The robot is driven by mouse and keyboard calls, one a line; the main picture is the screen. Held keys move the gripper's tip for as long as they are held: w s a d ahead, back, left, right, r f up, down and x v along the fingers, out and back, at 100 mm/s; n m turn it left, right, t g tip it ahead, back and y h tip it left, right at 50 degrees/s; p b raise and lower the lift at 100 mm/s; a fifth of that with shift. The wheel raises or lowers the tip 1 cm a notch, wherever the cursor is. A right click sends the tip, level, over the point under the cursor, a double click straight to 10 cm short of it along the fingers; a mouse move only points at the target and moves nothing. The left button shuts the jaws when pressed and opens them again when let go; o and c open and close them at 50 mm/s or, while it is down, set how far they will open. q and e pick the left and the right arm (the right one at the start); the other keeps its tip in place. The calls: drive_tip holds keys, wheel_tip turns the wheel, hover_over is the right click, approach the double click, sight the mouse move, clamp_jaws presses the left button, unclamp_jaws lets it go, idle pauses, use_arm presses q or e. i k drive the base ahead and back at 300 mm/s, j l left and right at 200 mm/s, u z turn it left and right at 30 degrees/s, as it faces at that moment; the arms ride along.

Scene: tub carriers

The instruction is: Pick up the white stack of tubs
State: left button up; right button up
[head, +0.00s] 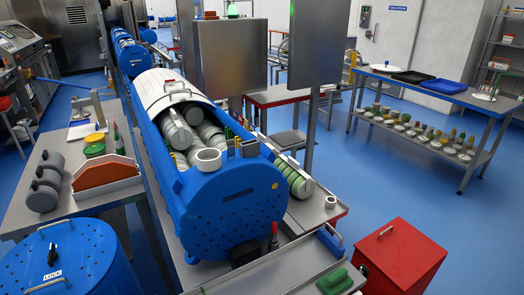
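Several pale white-grey tubs (177,130) lie on their sides inside the open trough of a long blue cylindrical carrier (228,212), in the middle of the head view. They overlap, so I cannot tell which form one stack. A white lid with a handle (165,90) covers the far part of the trough and hides what is under it. A white ring-shaped piece (208,160) sits at the near rim. A green and white row of tubs (293,178) lies outside, along the carrier's right side. Neither of my grippers is in view.
A blue drum marked LOCK (70,262) stands front left, a red box (403,250) front right. A table (435,92) stands back right. The blue floor (385,185) between is clear.

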sight(259, 135)
drive_tip(key=l+z, duration=0.2)
drive_tip(key=z, duration=0.15)
drive_tip(key=l+z, duration=0.3)
drive_tip(key=i+l+z, duration=0.45)
drive_tip(key=l, duration=0.3)
drive_tip(key=i+l+z, duration=0.4)
drive_tip(key=i, duration=0.35)
drive_tip(key=i+l+z, duration=0.45)
drive_tip(key=i, duration=0.3)
drive_tip(key=i+u, duration=0.1)
drive_tip(key=i, duration=0.5)
drive_tip(key=i+l+u, duration=0.15)
drive_tip(key=i, duration=0.5)
drive_tip(key=i+l+u, duration=0.1)
drive_tip(key=i, duration=0.5)
drive_tip(key=i+j+u, duration=0.15)
drive_tip(key=i+u, duration=0.15)
drive_tip(key=u, duration=0.15)
drive_tip(key=i+u, duration=0.25)
drive_tip(key=u, duration=0.15)
drive_tip(key=i+u, duration=0.3)
drive_tip(key=u, duration=0.15)
drive_tip(key=i+l+u, duration=0.2)
drive_tip(key=u, duration=0.2)
drive_tip(key=i+j+u, duration=0.2)
drive_tip(key=i+u, duration=0.65)
drive_tip(key=i, duration=0.2)
drive_tip(key=i+l+u, duration=0.25)
drive_tip(key=i+u, duration=0.2)
drive_tip(key=i, duration=0.1)
